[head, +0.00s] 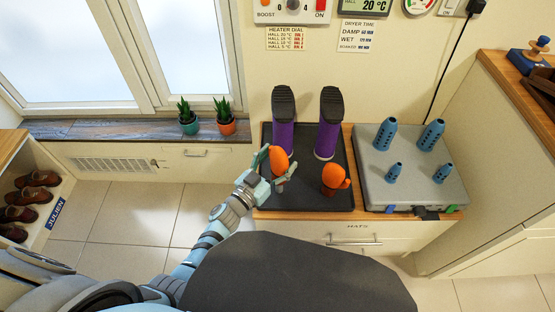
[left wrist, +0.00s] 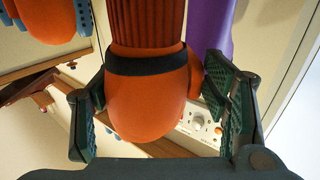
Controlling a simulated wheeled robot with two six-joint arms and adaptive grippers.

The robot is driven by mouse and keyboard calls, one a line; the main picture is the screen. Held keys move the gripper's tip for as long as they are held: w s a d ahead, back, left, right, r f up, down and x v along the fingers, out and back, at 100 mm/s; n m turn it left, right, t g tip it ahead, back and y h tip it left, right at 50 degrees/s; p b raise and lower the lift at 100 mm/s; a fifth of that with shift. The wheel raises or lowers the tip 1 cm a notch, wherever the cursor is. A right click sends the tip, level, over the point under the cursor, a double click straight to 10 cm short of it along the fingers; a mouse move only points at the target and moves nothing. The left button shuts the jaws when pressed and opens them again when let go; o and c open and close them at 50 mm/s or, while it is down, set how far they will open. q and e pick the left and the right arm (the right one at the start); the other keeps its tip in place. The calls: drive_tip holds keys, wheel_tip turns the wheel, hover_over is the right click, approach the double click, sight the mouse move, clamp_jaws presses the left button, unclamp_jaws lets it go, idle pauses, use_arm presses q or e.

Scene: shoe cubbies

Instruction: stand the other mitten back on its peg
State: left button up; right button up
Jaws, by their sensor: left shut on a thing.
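My left gripper (head: 273,174) is shut on an orange mitten (head: 279,160) at the left side of the black tray. The mitten's rounded end points up and its ribbed brown-red cuff is down; I cannot tell whether the cuff touches the tray. In the left wrist view the held mitten (left wrist: 148,105) sits between the two fingers, with a dark band above its cuff. A second orange mitten (head: 336,177) stands on the tray to the right, cuff down. Blue perforated pegs (head: 386,134) stand bare on the grey dryer box (head: 420,178). My right gripper is not in view.
Two purple boots stand soles up at the back of the black tray (head: 305,202), the left boot (head: 283,133) just behind the held mitten, the right boot (head: 327,133) behind the second. Two potted plants (head: 207,120) stand on the sill. A power cord (head: 450,75) hangs behind the dryer.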

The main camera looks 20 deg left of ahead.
sight(278, 174)
use_arm(q)
drive_tip(key=shift+c, duration=0.2)
drive_tip(key=shift+f+b, duration=2.7)
drive_tip(key=shift+f, duration=0.6)
drive_tip(key=o, duration=1.2)
drive_tip(key=shift+r, duration=0.1)
